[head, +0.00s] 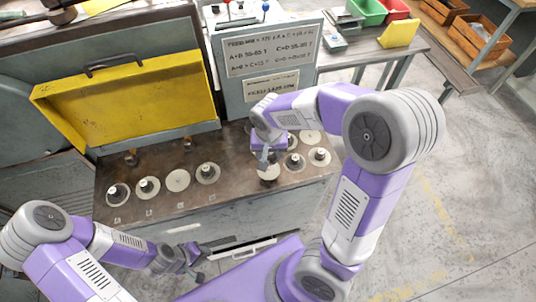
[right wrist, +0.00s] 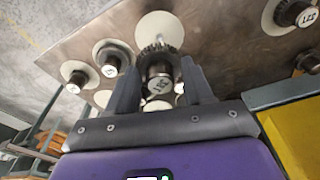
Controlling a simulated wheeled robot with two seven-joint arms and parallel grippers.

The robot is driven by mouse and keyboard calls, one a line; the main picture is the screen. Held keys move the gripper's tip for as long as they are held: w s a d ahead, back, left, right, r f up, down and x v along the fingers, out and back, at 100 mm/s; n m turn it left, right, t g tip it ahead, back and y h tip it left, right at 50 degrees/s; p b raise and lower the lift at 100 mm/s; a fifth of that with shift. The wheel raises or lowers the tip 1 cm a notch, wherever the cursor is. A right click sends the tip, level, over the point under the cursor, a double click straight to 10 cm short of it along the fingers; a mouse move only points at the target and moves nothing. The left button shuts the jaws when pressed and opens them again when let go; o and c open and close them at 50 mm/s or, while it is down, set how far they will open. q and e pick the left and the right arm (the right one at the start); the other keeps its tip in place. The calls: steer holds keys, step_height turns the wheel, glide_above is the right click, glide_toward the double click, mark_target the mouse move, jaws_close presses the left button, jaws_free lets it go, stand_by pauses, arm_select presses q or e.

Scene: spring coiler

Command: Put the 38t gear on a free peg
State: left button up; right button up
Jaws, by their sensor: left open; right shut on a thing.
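My right gripper (right wrist: 158,85) is shut on a dark toothed gear (right wrist: 158,64) with a pale-topped hub. The label on the hub is upside down and hard to read. The gripper holds the gear over the bench, close to a bare white disc (right wrist: 160,28); I cannot tell the height. In the head view the right gripper (head: 266,160) hides most of the gear, and the bare disc (head: 268,174) shows just in front of it. My left gripper (head: 193,263) is open and empty, low in front of the bench. Two short dark posts, a left one (head: 131,158) and a right one (head: 187,144), stand behind the left row.
Left of the gripper is a row of discs: three with gears (head: 118,193) and one bare disc (head: 178,180). To its right are more gears (head: 293,161) on discs. A yellow cover (head: 130,95) and a grey panel with signs (head: 268,65) stand behind.

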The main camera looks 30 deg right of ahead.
steer(key=shift+w+f, duration=0.1)
steer(key=shift+f, duration=0.25)
step_height(320, 180, down, 4)
steer(key=b, duration=0.4)
steer(key=shift+r, duration=0.1)
steer(key=shift+f+b, duration=0.55)
steer(key=shift+f, duration=0.25)
steer(key=shift+f+b, duration=0.4)
steer(key=shift+f, duration=0.2)
stand_by(0.5)
steer(key=o, duration=1.3)
steer(key=shift+o, duration=0.2)
steer(key=r+p, duration=0.1)
steer(key=r, duration=0.1)
steer(key=r+p, duration=0.1)
steer(key=r, duration=0.2)
steer(key=s+r+p, duration=0.1)
steer(key=r, duration=0.2)
steer(key=shift+a, duration=0.3)
step_height(320, 180, up, 13)
steer(key=p, duration=1.1)
glide_above(269, 168)
steer(key=shift+s+a+f, duration=0.2)
steer(key=shift+s+a, duration=0.1)
steer(key=shift+s, duration=0.1)
